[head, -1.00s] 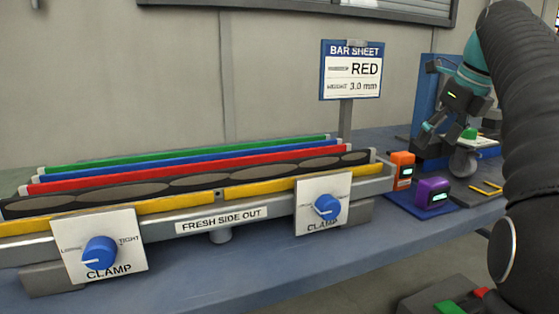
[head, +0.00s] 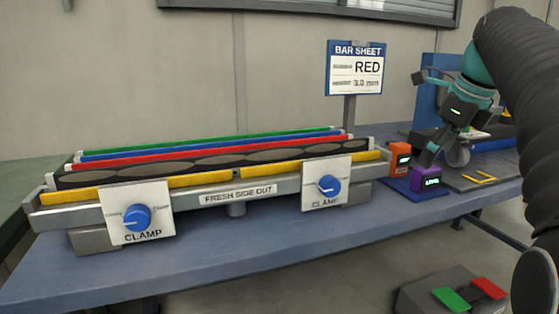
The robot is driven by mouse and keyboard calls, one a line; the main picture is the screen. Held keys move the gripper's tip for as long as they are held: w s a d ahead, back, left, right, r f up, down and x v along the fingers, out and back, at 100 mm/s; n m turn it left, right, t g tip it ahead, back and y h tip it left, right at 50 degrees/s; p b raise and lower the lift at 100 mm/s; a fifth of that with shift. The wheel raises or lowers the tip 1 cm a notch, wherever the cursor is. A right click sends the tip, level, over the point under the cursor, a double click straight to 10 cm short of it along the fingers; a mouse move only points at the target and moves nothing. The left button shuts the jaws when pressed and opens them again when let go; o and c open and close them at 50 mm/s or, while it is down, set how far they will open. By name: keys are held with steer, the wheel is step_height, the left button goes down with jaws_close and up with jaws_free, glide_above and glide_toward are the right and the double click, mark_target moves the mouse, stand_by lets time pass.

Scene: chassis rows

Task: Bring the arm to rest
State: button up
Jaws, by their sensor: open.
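My gripper (head: 428,145) hangs at the right end of the bench, teal at the wrist with dark fingers. It is open, and I see nothing held. Its lower finger is just above or behind the purple block (head: 427,180); I cannot tell if they touch. My black arm crosses the right edge of the view and hides part of the bench. The clamp rail (head: 285,187) holds a dark bar (head: 225,162) with yellow strips in front. Both blue clamp knobs, left (head: 137,217) and right (head: 329,185), show untouched by the gripper.
An orange block (head: 400,158) stands beside the purple one on a blue mat. Red, blue and green bars lie behind the rail. A sign (head: 355,68) reads BAR SHEET, RED. A pedal box (head: 450,293) with green and red pedals is on the floor. The front bench strip is clear.

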steer(key=s+a+f+n, duration=0.7)
steer(key=s+f+n, duration=0.4)
steer(key=f+n, duration=0.2)
steer(key=s+a+f+n+t+h, duration=0.1)
steer(key=s+a+f+n, duration=0.6)
steer(key=s+f+n, duration=0.4)
step_height(320, 180, down, 2)
steer(key=n, duration=0.3)
steer(key=shift+a+n, duration=0.25)
steer(key=shift+n, duration=0.15)
